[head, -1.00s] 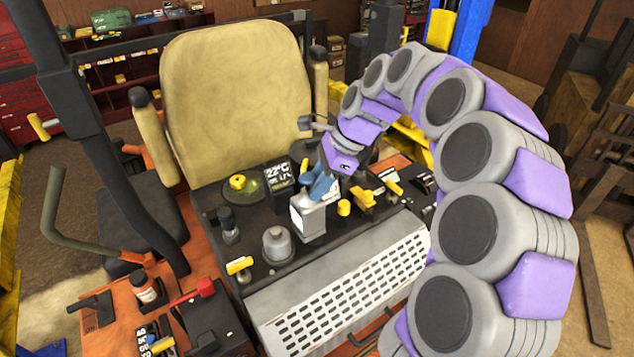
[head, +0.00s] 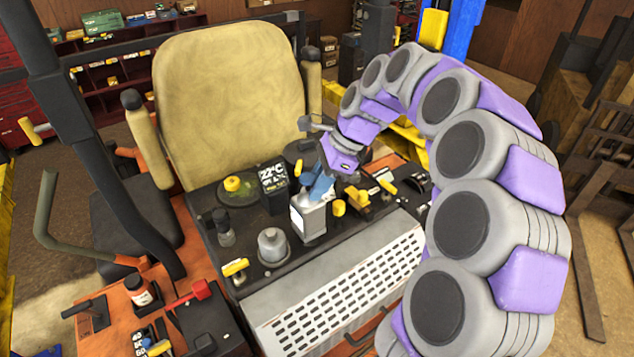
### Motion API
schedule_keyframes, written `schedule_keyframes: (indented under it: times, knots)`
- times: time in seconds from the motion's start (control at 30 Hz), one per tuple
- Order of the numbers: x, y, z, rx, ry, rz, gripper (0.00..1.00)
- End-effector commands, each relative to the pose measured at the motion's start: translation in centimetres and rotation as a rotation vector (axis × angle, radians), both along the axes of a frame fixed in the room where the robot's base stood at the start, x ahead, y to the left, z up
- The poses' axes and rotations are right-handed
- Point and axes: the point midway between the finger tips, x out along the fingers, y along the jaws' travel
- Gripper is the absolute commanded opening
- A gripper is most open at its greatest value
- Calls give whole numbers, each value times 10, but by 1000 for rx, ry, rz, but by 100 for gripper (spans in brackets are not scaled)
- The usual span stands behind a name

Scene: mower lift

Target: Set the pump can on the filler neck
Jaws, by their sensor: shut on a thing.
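A small grey can with a white face, which I take for the pump can (head: 308,222), is upright over the dark console in the middle of the head view. My gripper (head: 320,188) comes down from the upper right, its blue fingers shut at the top of the can. I cannot tell whether the can's base touches the console. I cannot pick out the filler neck for sure. A grey round fitting (head: 272,246) stands just left of the can, and a green dome with a yellow cap (head: 237,188) is farther back on the left.
A dark display block (head: 273,182) stands close behind the can. Yellow knobs (head: 339,207) and levers are close on its right. A slotted grey panel (head: 340,285) lies in front, and the tan seat (head: 230,95) rises behind. My arm covers the right side.

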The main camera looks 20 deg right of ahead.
Motion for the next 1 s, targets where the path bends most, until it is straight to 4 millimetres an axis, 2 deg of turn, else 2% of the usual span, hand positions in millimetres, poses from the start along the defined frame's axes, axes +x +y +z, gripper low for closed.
schedule_keyframes:
  times: [0.57,0.6,0.87,1.0]
  knots:
    - [0,0,-17,2,0,-1,0]
    - [0,0,-16,2,0,0,31]
    - [1,-1,-17,1,0,0,56]
    - [1,-1,-17,0,0,0,57]
